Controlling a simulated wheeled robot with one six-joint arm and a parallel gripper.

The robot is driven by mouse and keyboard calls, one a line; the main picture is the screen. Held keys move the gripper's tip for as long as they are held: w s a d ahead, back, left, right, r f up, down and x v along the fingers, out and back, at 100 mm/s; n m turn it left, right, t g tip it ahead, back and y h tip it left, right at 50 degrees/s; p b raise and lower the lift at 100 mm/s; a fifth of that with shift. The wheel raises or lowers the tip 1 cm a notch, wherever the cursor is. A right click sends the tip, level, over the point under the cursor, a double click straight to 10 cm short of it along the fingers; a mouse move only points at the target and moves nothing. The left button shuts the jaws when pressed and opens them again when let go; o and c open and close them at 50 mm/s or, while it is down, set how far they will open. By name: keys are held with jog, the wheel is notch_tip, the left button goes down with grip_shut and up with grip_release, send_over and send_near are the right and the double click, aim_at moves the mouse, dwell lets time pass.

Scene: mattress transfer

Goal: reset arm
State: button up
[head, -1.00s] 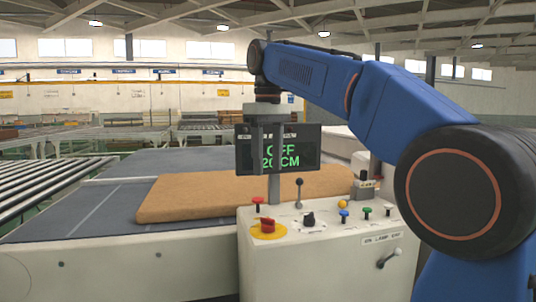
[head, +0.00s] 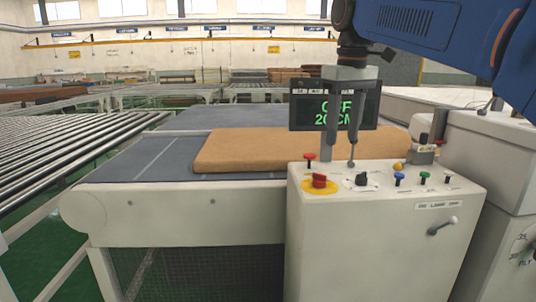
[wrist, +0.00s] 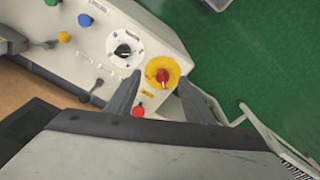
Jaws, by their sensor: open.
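My gripper (head: 343,138) is at the end of my blue arm, pointing down in front of the display and above the control panel. Its two fingers are apart with nothing between them in the head view. In the wrist view the open gripper (wrist: 160,78) frames the red knob (wrist: 163,75) on its yellow disc, seen from above; whether they touch cannot be told. In the head view the red knob (head: 319,181) is left of the black dial (head: 361,179). The control box (head: 385,240) also carries coloured buttons and a lever.
The display (head: 306,112) reads OFF 20CM, partly hidden by my gripper. A tan mattress (head: 240,150) lies on the dark conveyor (head: 130,180) behind the box. Roller tracks (head: 60,150) run at the left. Green floor (head: 45,255) is open at the lower left.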

jog(key=s+d+f+m+t, duration=0.1)
jog(key=s+d+f+m, duration=0.1)
jog(key=s+f, duration=0.6)
jog(key=s+d+f+m+t, duration=0.1)
jog(key=s+d+f, duration=0.3)
jog(key=f, duration=1)
jog(key=s+d+f+m+t, duration=0.1)
jog(key=s+d+f+m, duration=0.1)
jog(key=s+f, duration=0.9)
jog(key=shift+s+d+m+t, duration=0.3)
jog(key=shift+d+t, duration=0.1)
jog(key=shift+d, duration=0.3)
jog(key=shift+r, duration=0.1)
